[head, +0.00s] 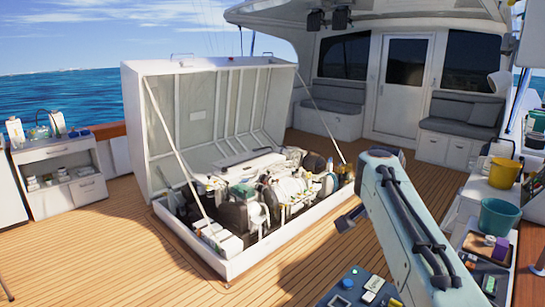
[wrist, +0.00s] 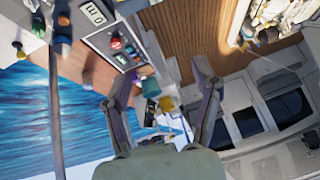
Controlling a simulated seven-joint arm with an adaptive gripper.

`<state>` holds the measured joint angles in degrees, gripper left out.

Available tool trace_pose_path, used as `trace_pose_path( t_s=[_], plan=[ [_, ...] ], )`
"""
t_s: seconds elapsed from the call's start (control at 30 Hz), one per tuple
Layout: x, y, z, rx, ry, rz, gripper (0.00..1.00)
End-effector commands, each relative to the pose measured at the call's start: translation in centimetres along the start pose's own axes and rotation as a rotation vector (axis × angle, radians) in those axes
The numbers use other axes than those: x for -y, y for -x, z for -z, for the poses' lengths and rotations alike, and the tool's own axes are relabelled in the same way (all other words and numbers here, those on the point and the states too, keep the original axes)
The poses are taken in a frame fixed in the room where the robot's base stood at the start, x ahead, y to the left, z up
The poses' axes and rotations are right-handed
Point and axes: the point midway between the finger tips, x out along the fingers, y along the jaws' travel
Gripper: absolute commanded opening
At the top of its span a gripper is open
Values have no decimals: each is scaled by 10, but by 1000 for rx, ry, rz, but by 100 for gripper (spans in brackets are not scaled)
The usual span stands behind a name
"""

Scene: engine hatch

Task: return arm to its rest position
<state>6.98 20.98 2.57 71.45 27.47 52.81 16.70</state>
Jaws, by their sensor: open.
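My arm (head: 412,230) rises from the bottom right of the head view, its upper end in front of the deck to the right of the engine hatch. My gripper (wrist: 163,76) shows in the wrist view with its two dark fingers spread apart. Nothing is between them, and they touch nothing that I can make out. In the head view I cannot clearly make out the fingers.
The engine hatch lid (head: 200,118) stands open on struts over the engine (head: 270,190). A side cabinet (head: 65,180) stands at left. At right, a counter holds a yellow bucket (head: 504,172) and a teal bucket (head: 499,217). A control panel (head: 355,290) is at front. Open deck (head: 90,250) lies left.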

Motion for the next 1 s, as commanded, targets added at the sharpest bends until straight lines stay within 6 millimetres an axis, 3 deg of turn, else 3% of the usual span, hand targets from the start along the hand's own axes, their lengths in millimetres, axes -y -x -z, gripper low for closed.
trace_pose_path(
  t_s=[0.03,0.1,0.17,0.23,0.4,0.5,0.6,0.73,1.0],
  plan=[
    [-6,33,-15,5,50,29,63],
    [-18,65,-44,33,135,61,63],
    [-33,88,-76,67,215,86,63],
    [-56,106,-120,123,319,110,63],
    [-121,115,-240,320,591,154,63],
    [-152,107,-294,450,711,160,63],
    [-173,101,-331,572,798,157,63],
    [-183,102,-353,652,889,176,63],
    [-183,103,-351,651,908,181,63]
  ],
)
